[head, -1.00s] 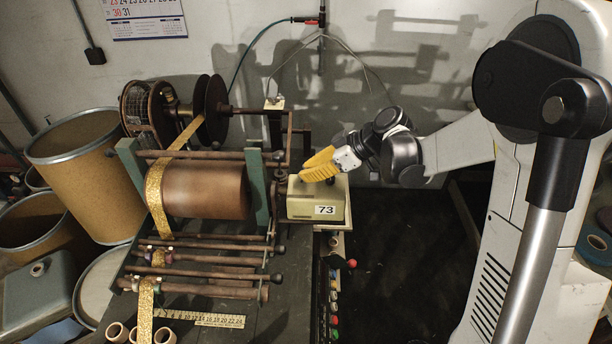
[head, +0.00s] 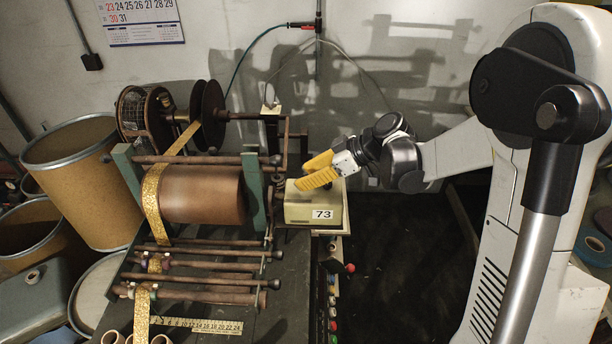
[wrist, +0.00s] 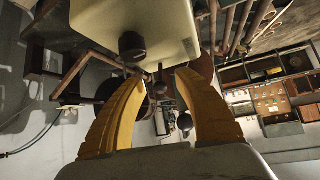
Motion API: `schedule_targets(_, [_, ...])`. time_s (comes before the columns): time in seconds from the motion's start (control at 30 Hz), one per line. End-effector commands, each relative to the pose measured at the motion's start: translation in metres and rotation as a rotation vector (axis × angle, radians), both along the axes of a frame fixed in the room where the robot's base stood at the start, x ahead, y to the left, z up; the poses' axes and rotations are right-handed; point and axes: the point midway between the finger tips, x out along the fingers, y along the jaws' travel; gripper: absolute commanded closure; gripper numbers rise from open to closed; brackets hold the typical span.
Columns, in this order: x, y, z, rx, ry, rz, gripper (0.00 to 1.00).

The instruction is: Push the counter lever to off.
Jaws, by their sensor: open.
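The counter (head: 312,208) is a cream box with the number 73 on its front, at the right end of the winding machine. My gripper (head: 302,186) has yellow fingers and reaches in from the right, at the top of the counter. In the wrist view my gripper (wrist: 160,78) is open, with nothing visible held between its fingers. The cream counter body (wrist: 150,18) fills the top of that view. A dark knob (wrist: 132,44) sticks out by it, just ahead of the left finger; I cannot tell whether it is the lever. The lever's setting is not readable.
A brown roller (head: 205,193) with a gold tape (head: 153,200) is left of the counter. A red knob (head: 350,268) and several buttons line the bench's right edge. Cardboard drums (head: 85,180) stand at the left. The dark floor right of the bench is clear.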

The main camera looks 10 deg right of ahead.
Motion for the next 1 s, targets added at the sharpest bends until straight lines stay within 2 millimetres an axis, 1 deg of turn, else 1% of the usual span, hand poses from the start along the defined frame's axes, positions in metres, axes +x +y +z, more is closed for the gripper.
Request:
schedule_targets(0.17, [-0.007, -0.016, 0.015, 0.000, 0.000, -0.004, 0.62])
schedule_targets(0.4, [-0.025, -0.054, 0.050, 0.001, 0.000, -0.004, 0.62])
schedule_targets(0.5, [-0.031, -0.067, 0.062, 0.001, 0.000, -0.004, 0.62])
schedule_targets(0.6, [-0.036, -0.075, 0.071, 0.000, 0.001, -0.002, 0.62])
schedule_targets(0.73, [-0.038, -0.082, 0.076, 0.000, 0.000, -0.003, 0.62])
schedule_targets(1.0, [-0.039, -0.082, 0.077, 0.000, 0.000, -0.001, 0.62])
